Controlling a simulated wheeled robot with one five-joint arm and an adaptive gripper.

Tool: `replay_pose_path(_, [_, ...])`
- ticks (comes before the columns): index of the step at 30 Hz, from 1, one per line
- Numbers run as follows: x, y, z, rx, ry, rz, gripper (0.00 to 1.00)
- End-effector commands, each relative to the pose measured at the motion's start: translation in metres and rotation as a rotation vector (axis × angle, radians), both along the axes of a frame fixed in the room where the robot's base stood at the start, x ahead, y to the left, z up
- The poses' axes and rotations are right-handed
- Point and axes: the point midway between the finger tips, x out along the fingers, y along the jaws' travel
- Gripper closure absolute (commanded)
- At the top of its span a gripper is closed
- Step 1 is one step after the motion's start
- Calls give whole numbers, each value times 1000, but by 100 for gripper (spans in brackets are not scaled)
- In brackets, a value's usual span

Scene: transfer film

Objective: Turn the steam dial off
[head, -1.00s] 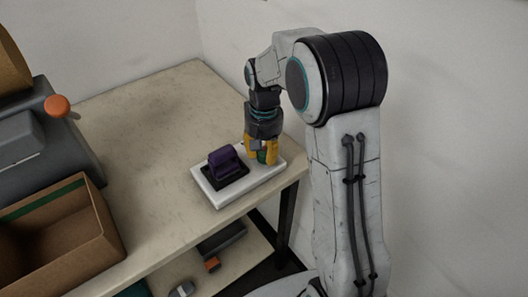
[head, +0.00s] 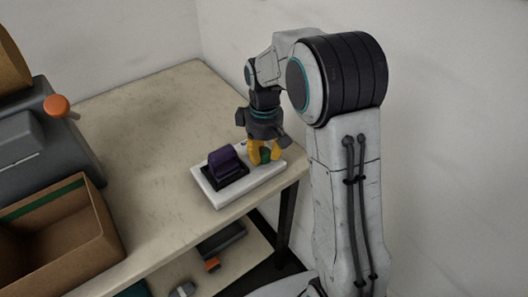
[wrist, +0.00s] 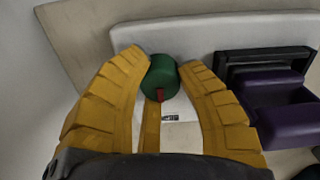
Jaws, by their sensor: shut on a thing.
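A green round dial (head: 265,155) with a red mark sits on the right part of a white base plate (head: 222,201). In the wrist view the dial (wrist: 160,72) lies between my yellow fingertips, its red mark pointing down the picture toward a small dark label (wrist: 170,117) on the plate. My gripper (head: 264,159) points down from above and is shut on the dial. In the head view the fingers hide part of the dial. The label's print is too small to read.
A purple block-like part in a black frame (head: 226,164) stands on the plate close to my fingers. The pale table (head: 140,150) is clear in the middle. An open cardboard box (head: 95,240) and a grey machine with an orange knob (head: 57,106) are at the left.

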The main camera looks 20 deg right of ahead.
Motion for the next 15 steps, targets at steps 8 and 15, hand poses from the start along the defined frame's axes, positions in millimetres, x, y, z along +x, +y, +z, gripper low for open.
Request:
replay_pose_path(8, [-2, 0, -3, 1, 9, 45, 99])
replay_pose_path(15, [-2, 0, -3, 0, 10, 48, 99])
